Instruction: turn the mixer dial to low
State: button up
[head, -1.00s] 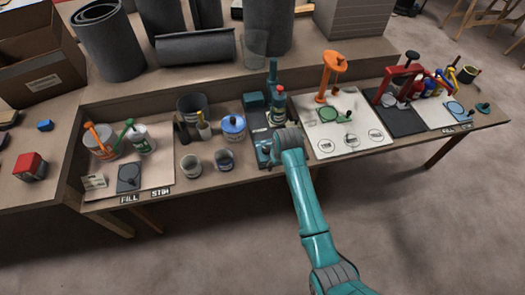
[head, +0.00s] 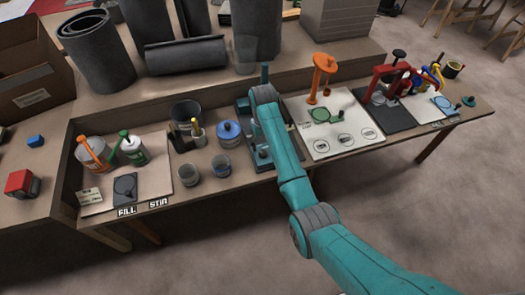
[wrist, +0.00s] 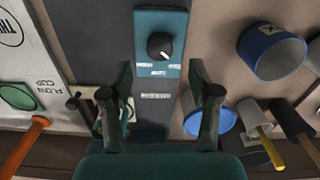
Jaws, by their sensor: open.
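The mixer (head: 243,113) is a teal and dark grey machine at the middle of the bench, partly hidden by my arm in the head view. In the wrist view its teal front panel (wrist: 143,24) carries a round black dial (wrist: 160,45) with a white mark toward the lower right. Small white labels sit around the dial, too small to read surely. My gripper (wrist: 160,97) is open and empty, its two fingers apart over the mixer body. The dial lies beyond the fingertips, roughly midway between them, apart from both. The head view hides the fingers behind my arm.
A blue-lidded pot (head: 227,133) and two cups (head: 221,165) stand left of the mixer; a blue cup (wrist: 270,52) shows right in the wrist view. A white board (head: 330,142) with an orange stand (head: 323,75) lies right. Floor in front is clear.

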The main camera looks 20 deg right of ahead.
aim_at(263, 153)
jog(key=shift+f, duration=2.7)
jog(key=shift+c, duration=0.3)
jog(key=c, duration=1.1)
